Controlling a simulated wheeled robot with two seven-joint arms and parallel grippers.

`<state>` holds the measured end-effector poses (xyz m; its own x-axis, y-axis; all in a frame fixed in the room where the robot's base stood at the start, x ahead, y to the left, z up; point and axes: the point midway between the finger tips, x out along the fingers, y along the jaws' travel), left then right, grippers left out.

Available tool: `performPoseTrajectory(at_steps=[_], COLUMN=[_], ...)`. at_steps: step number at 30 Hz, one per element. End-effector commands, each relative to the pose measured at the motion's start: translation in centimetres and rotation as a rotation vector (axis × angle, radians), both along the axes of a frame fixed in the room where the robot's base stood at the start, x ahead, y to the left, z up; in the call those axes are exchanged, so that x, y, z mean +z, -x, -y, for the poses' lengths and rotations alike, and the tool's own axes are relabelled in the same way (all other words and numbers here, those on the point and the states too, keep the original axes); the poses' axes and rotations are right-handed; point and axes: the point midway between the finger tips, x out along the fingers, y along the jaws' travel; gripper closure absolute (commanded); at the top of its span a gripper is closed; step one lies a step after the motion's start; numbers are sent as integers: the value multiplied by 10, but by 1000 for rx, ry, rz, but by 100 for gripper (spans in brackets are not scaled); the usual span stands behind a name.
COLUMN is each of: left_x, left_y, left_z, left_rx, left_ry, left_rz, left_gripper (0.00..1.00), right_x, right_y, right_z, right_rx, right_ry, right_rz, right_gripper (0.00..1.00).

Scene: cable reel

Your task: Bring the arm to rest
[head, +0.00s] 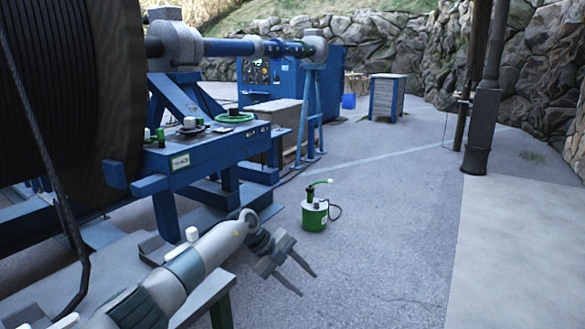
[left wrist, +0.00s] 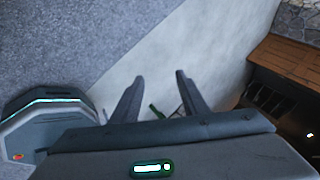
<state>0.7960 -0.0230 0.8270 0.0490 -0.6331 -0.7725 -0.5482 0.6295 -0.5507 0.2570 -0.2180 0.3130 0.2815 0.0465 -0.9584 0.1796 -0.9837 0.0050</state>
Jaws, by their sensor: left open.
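My left arm reaches in from the lower left of the head view. Its gripper (head: 308,284) is open and empty, over the grey paving in front of the blue stand. In the left wrist view the two fingers of the left gripper (left wrist: 159,75) stand apart with pale ground beyond them. A small green thing, too small to identify, shows low between them. My right gripper is in neither view.
A large dark cable reel (head: 60,90) and a blue stand (head: 215,165) fill the left. A green and white pump-like device (head: 314,215) stands on the paving beyond the gripper. A brown wooden box (left wrist: 285,65) is at right in the wrist view. Paving at right is clear.

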Motion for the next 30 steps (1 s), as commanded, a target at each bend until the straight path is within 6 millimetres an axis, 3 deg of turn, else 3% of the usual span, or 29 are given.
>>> performPoseTrajectory(at_steps=[1,6,10,14,17,23,26,30], left_x=[-16,-45,-63,-84,-104,-163,-202,-263], left_y=[12,36,49,57,63,81,98,134], left_z=[17,60,75,74,64,23,-5,-49], left_rx=[1,61,165,312,450,775,954,1207], left_ry=[90,377,571,734,832,948,963,938], left_rz=[-14,-29,-41,-55,-68,-107,-135,-189], left_gripper=[59,59,59,59,59,59,59,59], right_x=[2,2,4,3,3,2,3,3], right_y=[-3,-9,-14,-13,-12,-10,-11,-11], right_z=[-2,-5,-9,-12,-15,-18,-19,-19], right_rx=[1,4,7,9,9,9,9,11], right_ry=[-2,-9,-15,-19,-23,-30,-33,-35], right_rz=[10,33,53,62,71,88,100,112], right_gripper=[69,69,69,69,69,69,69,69])
